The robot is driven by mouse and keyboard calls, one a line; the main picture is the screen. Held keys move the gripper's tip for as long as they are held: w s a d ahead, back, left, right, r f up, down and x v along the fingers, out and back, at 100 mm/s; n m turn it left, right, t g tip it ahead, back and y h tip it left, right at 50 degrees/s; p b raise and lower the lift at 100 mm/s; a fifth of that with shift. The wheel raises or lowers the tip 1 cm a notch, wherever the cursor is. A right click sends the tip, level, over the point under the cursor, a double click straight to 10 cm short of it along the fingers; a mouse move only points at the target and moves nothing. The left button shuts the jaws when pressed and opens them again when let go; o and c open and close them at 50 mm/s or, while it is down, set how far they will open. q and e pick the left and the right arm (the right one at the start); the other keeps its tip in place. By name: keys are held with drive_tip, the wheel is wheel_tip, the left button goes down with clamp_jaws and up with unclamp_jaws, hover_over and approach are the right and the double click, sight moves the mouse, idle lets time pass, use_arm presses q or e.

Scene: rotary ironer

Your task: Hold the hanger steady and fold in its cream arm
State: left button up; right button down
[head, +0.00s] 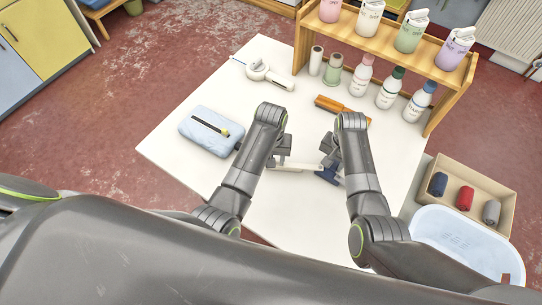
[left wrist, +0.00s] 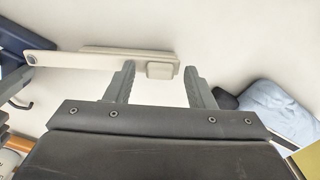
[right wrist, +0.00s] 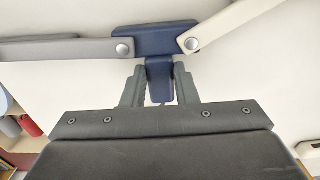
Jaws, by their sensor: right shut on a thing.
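The hanger has a dark blue hub (right wrist: 155,40), a cream arm (right wrist: 230,22) reaching up to the right and a grey arm (right wrist: 60,49) reaching left in the right wrist view. My right gripper (right wrist: 159,88) is shut on the hub's blue stem. In the head view, the cream arm (head: 296,167) lies between my two grippers, and the grey arm is mostly hidden. My left gripper (left wrist: 158,84) is open at the cream arm's outer end. The arm's small cream tab (left wrist: 160,71) sits between its fingertips, nearer one finger, with a gap to the other.
A box (head: 507,202) and pale blue tub (head: 447,217) are at right.

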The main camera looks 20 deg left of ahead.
use_arm(q)
wheel_tip(320, 180, up, 8)
drive_tip(key=shift+f, duration=0.25)
idle(0.4)
drive_tip(key=shift+c, duration=0.3)
